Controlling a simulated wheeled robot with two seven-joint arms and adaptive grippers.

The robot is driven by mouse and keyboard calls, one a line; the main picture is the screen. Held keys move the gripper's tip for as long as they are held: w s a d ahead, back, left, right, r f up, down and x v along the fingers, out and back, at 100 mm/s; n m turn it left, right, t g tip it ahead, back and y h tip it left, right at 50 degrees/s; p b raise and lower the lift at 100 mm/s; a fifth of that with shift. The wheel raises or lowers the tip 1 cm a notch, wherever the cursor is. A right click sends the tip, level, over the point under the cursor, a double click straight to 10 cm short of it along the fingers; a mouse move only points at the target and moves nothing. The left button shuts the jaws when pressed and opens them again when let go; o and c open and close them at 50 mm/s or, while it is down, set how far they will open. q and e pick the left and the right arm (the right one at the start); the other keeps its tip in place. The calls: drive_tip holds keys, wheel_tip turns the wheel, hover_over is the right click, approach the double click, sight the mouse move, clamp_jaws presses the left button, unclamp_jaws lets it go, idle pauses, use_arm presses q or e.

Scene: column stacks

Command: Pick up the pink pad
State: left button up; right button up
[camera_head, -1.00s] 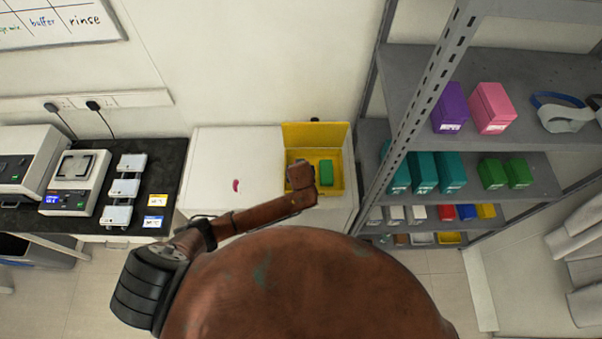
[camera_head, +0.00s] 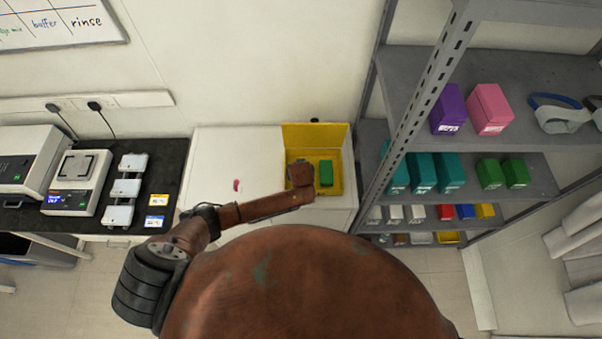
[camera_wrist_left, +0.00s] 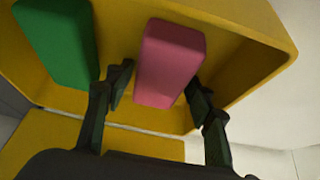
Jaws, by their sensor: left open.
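The pink pad (camera_wrist_left: 170,62) lies in the yellow bin (camera_wrist_left: 250,28), beside a green pad (camera_wrist_left: 58,40). In the left wrist view my left gripper (camera_wrist_left: 160,86) is open, with one finger on each side of the pink pad. Small gaps seem to show beside the pad; I cannot tell whether either finger touches it. In the head view my left gripper (camera_head: 300,175) is over the left part of the yellow bin (camera_head: 334,133) and hides the pink pad. The green pad (camera_head: 326,173) shows to its right. My right gripper is out of view.
The bin stands on a white worktop (camera_head: 215,160) with a small magenta item (camera_head: 237,185) to its left. A grey shelf rack (camera_head: 420,105) rises close on the right. A black bench (camera_head: 165,165) with instruments is on the left.

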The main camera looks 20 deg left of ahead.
use_arm(q)
drive_tip(key=shift+f, duration=0.2)
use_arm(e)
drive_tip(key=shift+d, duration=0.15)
use_arm(q)
drive_tip(key=shift+c, duration=0.5)
drive_tip(key=c, duration=0.8)
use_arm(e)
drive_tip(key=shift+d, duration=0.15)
